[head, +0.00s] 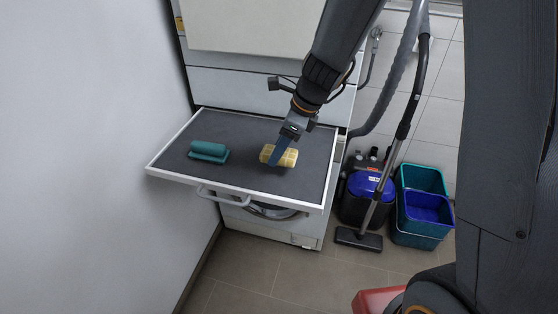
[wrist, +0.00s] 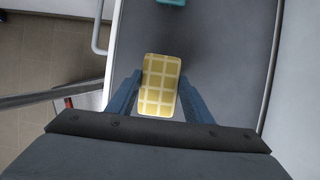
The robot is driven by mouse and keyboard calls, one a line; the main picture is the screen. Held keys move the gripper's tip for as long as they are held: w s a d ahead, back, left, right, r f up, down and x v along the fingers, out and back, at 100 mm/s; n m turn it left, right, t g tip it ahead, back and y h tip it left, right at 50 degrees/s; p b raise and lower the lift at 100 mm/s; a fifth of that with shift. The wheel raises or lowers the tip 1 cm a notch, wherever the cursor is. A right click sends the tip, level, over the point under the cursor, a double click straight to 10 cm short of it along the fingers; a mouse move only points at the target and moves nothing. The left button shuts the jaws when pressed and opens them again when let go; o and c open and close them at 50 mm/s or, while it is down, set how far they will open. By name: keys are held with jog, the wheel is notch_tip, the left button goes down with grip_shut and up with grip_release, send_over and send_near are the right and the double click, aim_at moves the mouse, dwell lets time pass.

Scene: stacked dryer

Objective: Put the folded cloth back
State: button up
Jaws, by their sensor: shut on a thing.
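A yellow checked folded cloth (head: 279,156) is at my gripper on the right part of the dark pull-out shelf (head: 240,130). In the wrist view the cloth (wrist: 160,86) sits between the two blue fingers of my gripper (wrist: 160,95), which are shut on it. The gripper (head: 280,152) reaches down from above. I cannot tell whether the cloth touches the shelf or is just above it. A teal folded cloth (head: 208,151) lies on the left part of the shelf, apart from the gripper; its edge shows at the top of the wrist view (wrist: 171,2).
The shelf has a pale raised rim and a handle (head: 222,199) at its front. A vacuum cleaner (head: 366,190) and teal and blue buckets (head: 423,200) stand on the floor to the right. A white wall (head: 90,130) borders the left. The shelf between the cloths is clear.

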notch_tip(320, 180, down, 4)
jog(key=shift+f, duration=0.1)
dwell(0.4)
jog(key=o, duration=0.9)
jog(key=shift+o, duration=0.2)
